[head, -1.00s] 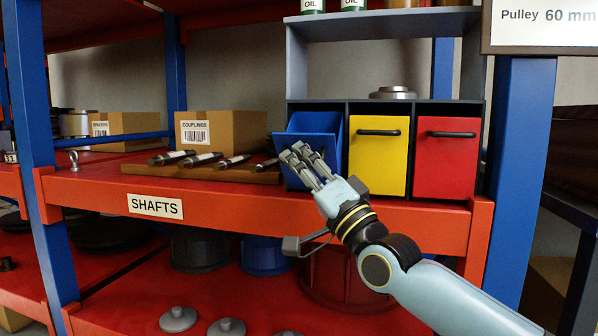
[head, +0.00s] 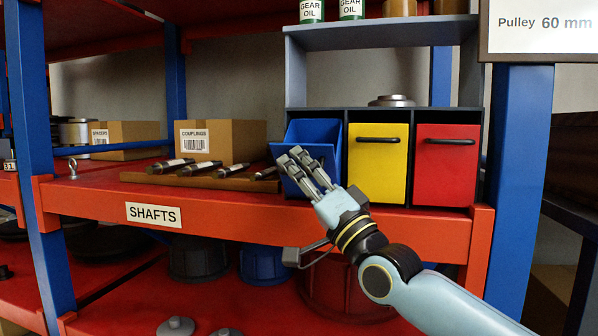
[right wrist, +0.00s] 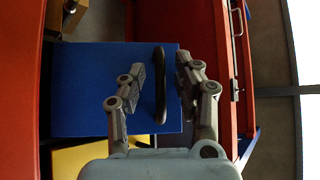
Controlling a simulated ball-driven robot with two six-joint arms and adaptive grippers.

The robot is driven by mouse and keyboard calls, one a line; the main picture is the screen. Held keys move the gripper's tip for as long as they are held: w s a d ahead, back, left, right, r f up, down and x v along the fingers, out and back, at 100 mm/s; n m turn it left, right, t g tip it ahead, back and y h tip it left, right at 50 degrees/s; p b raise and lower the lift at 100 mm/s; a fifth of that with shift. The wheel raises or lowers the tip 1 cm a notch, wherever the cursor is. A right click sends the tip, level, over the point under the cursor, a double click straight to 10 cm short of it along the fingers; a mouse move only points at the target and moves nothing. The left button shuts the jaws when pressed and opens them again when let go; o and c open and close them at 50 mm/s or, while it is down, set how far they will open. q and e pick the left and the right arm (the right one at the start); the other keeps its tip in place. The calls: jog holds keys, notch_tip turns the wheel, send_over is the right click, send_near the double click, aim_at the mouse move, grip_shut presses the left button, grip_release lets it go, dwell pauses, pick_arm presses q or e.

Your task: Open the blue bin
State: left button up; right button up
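The blue bin (head: 315,132) sits at the left of a row of three in a dark grey rack. It is tilted out at the top, and its inside shows in the head view. My right gripper (head: 290,157) is at its front. In the right wrist view, the bin's blue front (right wrist: 95,90) has a black bar handle (right wrist: 160,85). The fingers of my right gripper (right wrist: 164,78) are apart, one on each side of the handle, with gaps visible. In the head view the fingers hide the handle. My left gripper is not in view.
A yellow bin (head: 377,172) and a red bin (head: 445,170) stand closed to the right. A wooden tray (head: 205,183) with several shafts lies left of the blue bin, before a couplings box (head: 225,142). A blue post (head: 522,190) stands at the right.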

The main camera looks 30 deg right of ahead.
jog(key=v, duration=1.2)
